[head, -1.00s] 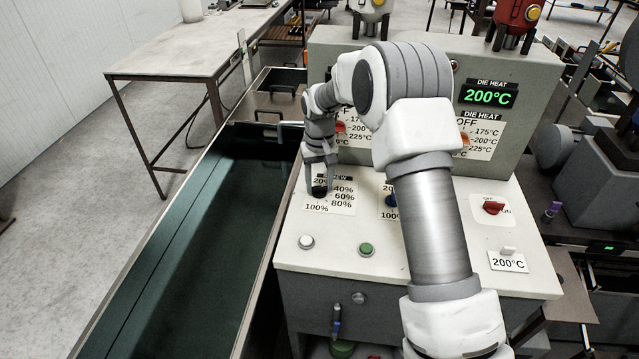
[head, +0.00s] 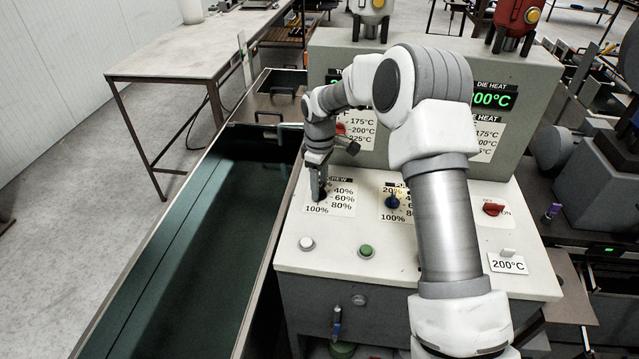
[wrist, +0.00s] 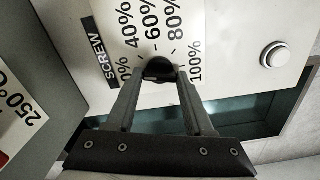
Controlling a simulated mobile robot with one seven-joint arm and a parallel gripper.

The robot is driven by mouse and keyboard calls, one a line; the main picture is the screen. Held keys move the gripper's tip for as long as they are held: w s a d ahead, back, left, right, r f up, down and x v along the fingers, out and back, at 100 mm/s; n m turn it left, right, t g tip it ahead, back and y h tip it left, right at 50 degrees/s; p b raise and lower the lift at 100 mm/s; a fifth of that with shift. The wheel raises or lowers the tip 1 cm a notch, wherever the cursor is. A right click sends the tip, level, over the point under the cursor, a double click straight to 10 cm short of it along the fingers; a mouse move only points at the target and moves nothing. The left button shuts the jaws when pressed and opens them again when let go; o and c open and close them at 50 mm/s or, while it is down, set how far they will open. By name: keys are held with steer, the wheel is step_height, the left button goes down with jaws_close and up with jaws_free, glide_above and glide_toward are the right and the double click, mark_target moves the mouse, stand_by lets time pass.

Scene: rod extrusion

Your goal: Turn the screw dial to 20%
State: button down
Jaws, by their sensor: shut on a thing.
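The screw dial (wrist: 160,68) is a black knob on a white label marked SCREW, with marks from 20% to 100%. In the wrist view my gripper (wrist: 160,80) is shut on the dial, with one finger on each side. In the head view my gripper (head: 319,197) comes down onto the same dial at the left of the white panel, and its fingers hide most of the knob. I cannot tell which mark the dial points to.
A blue dial (head: 393,202) with its own percent label stands to the right. A white button (head: 306,243) and a green button (head: 366,250) lie in front, and a red switch (head: 493,208) lies farther right. The grey box (head: 540,75) rises behind.

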steer(key=shift+n, duration=1.5)
steer(key=shift+c, duration=1.4)
jaws_free()
step_height(320, 180, up, 18)
steer(key=shift+f+p, duration=0.25)
steer(key=shift+p, duration=0.1)
